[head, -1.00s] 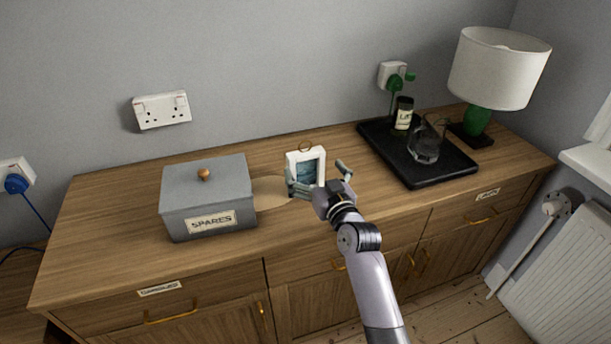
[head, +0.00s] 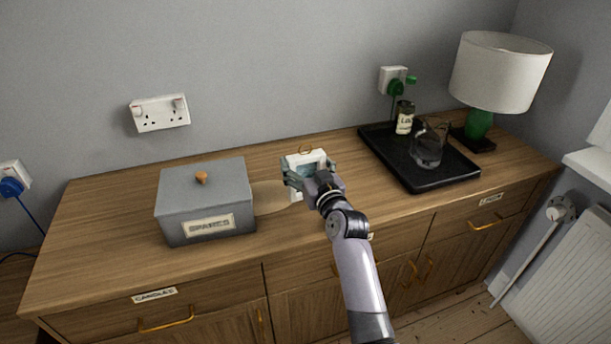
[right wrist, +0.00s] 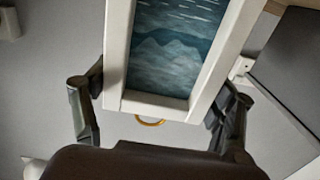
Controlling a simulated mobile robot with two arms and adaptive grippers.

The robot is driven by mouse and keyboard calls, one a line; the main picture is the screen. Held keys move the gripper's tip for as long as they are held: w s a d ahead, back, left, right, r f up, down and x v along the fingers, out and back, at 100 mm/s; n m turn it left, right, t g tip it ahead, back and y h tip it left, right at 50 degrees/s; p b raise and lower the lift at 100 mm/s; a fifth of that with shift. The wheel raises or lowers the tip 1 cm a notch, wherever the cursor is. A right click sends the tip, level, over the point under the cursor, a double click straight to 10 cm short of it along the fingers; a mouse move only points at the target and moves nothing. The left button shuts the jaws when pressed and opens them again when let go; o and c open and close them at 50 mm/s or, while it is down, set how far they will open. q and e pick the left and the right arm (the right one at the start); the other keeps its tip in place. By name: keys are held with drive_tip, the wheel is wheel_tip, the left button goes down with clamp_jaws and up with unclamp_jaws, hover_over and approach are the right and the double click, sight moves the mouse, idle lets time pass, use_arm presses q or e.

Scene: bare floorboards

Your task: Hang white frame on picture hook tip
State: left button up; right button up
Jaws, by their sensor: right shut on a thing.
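The ring (right wrist: 150,121) shows below the frame there. I see no picture hook in these frames. My left gripper is out of view.
A grey lidded box (head: 206,200) stands left of the frame on the sideboard (head: 110,230). A black tray (head: 437,181) with a jar (head: 404,118) and a glass jug (head: 428,148) is to the right, beside a lamp (head: 500,75). The wall behind is bare between the sockets.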

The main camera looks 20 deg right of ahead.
drive_tip(key=c, duration=0.7)
drive_tip(key=shift+o, duration=0.2)
drive_tip(key=shift+r, duration=0.1)
wheel_tip(320, 180, up, 20)
drive_tip(key=p, duration=0.2)
